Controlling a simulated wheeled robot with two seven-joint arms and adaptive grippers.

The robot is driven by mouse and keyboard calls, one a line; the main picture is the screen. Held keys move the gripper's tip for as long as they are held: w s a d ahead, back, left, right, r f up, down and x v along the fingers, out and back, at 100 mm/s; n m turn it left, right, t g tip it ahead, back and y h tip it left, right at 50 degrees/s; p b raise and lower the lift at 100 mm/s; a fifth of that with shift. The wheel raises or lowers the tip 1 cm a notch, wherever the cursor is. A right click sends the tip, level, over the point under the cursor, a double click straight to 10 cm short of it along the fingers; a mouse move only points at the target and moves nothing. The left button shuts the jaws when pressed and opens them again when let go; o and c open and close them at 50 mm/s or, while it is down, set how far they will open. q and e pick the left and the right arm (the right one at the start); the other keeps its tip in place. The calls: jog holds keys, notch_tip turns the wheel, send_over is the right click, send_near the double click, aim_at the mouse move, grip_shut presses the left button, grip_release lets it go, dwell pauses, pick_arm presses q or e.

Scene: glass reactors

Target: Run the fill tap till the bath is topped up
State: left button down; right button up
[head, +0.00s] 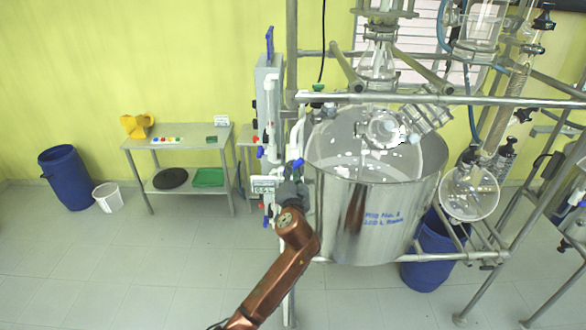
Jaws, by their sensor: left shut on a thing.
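The bath is a large open steel vessel (340,215) with blue lettering on its front, in the middle of the head view. White patches show inside it; I cannot tell the liquid level. White pipework with blue-handled taps runs along its left side. One blue tap handle (298,163) shows at the tip of my left gripper (295,174). My left gripper is shut on this handle, with its fingers partly hidden by the wrist and pipes. Whether water is running cannot be seen. My right gripper is not in view.
A round glass flask (385,130) hangs over the bath from a metal frame (430,99). A second flask (469,192) hangs to the right. A blue drum (427,255) stands behind the bath. A steel table (160,139) stands at left; the floor before it is clear.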

pick_arm(q)
jog(key=m+p, duration=0.4)
jog(key=m, duration=0.4)
jog(key=shift+p, duration=0.4)
jog(key=shift+m, duration=0.3)
jog(key=c, duration=2)
grip_release()
jog(key=shift+o, duration=0.8)
